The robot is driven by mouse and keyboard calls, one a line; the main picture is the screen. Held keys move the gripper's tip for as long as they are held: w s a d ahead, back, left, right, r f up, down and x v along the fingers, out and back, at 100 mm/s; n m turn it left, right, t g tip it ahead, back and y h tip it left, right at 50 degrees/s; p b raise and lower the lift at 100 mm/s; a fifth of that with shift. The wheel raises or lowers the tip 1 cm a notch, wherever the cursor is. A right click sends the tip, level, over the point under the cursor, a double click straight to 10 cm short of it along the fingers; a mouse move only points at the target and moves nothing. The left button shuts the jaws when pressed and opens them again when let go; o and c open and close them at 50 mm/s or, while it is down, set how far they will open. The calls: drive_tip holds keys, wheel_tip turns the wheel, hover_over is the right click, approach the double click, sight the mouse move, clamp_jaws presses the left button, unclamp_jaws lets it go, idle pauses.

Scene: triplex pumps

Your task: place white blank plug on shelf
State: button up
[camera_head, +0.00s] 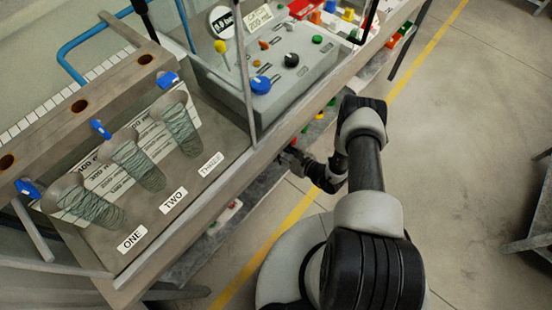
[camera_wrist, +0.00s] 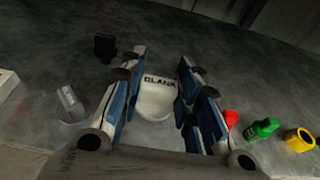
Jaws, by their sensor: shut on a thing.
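The white blank plug (camera_wrist: 157,98), marked "BLANK", shows between the blue-padded fingers of my gripper (camera_wrist: 160,60) in the wrist view. My gripper is shut on it. The grey shelf (camera_wrist: 135,140) lies beneath and around it; I cannot tell whether the plug touches the shelf. In the head view, my gripper (camera_head: 288,158) reaches in at the bench's front edge, toward the lower shelf (camera_head: 262,190). The plug cannot be made out there.
In the wrist view, a grey-white fitting (camera_wrist: 70,103) and a black piece (camera_wrist: 104,47) stand left of the plug. Red (camera_wrist: 230,118), green (camera_wrist: 262,128) and yellow (camera_wrist: 300,140) pieces stand to the right. The bench top (camera_head: 215,195) overhangs the shelf.

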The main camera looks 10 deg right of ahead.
drive_tip(key=shift+f+b, duration=1)
drive_tip(key=shift+f, duration=1.7)
drive_tip(key=shift+f, duration=0.15)
drive_tip(key=o, duration=1.1)
